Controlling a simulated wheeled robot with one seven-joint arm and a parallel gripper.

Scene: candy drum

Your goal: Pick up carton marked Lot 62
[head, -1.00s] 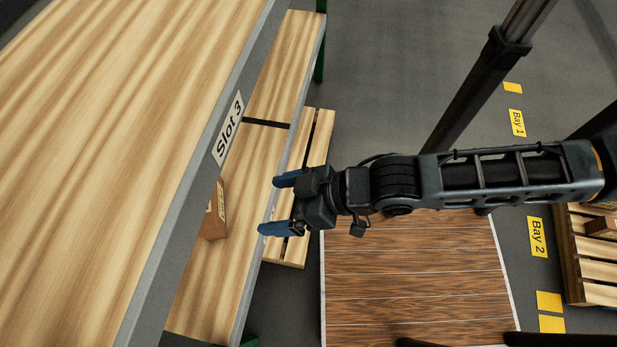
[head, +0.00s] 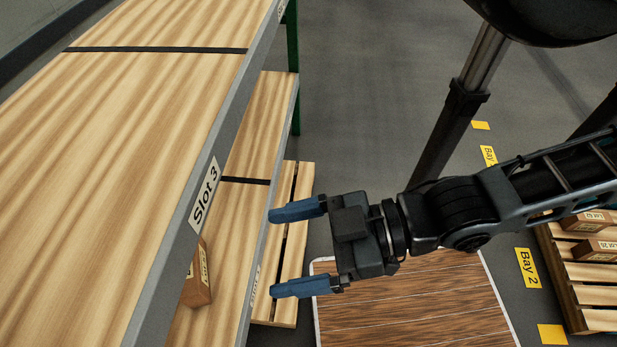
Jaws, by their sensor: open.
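A brown carton (head: 199,277) stands on the lower shelf at the left, partly hidden behind the upper shelf's edge; the writing on its pale label is not readable. Two more cartons lie on a pallet at the right edge. The label on the farther carton (head: 585,222) seems to end in 62, but is tiny. The nearer carton (head: 598,250) has a different, hard-to-read label. My gripper (head: 275,252) is open and empty, its blue fingers pointing left at the lower shelf's front edge, to the right of the shelf carton and apart from it.
The upper shelf board (head: 130,140), marked Slot 3 (head: 204,195), is bare where visible. The lower shelf (head: 262,120) has a dark divider strip. A slatted wooden pallet (head: 305,190) lies under the rack. The loaded pallet (head: 598,295) lies by the Bay 2 sign (head: 528,267).

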